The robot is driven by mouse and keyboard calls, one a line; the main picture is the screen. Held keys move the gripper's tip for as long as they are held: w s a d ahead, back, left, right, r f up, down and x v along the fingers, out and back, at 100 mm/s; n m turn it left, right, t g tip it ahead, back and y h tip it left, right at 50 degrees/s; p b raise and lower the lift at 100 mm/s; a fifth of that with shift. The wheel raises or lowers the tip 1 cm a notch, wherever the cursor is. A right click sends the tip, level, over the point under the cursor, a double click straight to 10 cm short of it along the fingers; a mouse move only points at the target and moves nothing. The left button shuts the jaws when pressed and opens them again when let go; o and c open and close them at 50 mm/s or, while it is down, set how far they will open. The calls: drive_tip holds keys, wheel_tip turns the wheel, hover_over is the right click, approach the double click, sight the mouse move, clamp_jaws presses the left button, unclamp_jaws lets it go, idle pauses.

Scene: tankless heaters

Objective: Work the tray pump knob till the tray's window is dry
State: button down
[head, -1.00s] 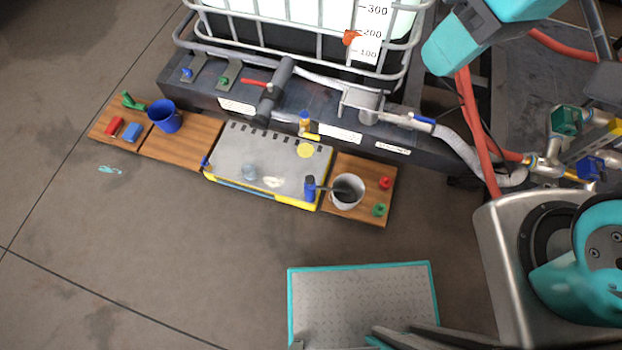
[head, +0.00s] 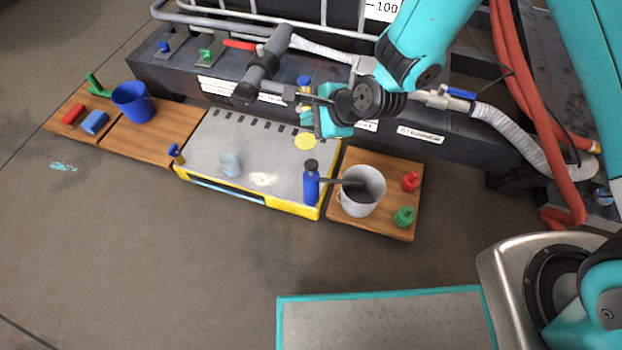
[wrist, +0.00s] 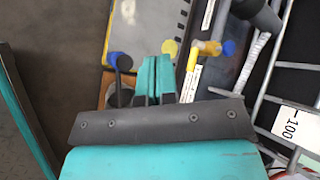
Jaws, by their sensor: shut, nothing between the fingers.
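The tray (head: 215,140) has a grey top and yellow edges. A pale bluish window strip (head: 228,191) runs along its front side; I cannot tell whether it is wet. A yellow post with a blue top (head: 304,82) stands behind the tray's back right corner, partly hidden by my arm; in the wrist view a yellow post with a blue end (wrist: 195,57) is right of my fingers. A yellow disc (head: 305,142) lies on the tray top. My gripper (head: 318,122) is shut and empty, above the tray's back right part; its teal fingers (wrist: 157,62) are together.
A blue bottle (head: 311,184) stands at the tray's front right. A grey bucket (head: 358,203), a red item (head: 410,181) and a green item (head: 404,216) are on the right board. A blue bucket (head: 132,102) stands left. A grey pipe valve (head: 262,66) is behind the tray.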

drive_tip(key=m+b, duration=0.1)
drive_tip(key=m, duration=0.1)
hover_over(311, 165)
wheel_tip(311, 165, down, 5)
drive_tip(key=shift+r+n, duration=0.15)
drive_tip(key=shift+n, duration=0.15)
wheel_tip(311, 165, down, 7)
drive_tip(key=b, duration=0.7)
drive_tip(key=shift+f+b, duration=0.5)
drive_tip(key=shift+f, duration=0.45)
drive_tip(key=shift+f, duration=0.1)
idle(0.7)
drive_tip(key=shift+f, duration=0.3)
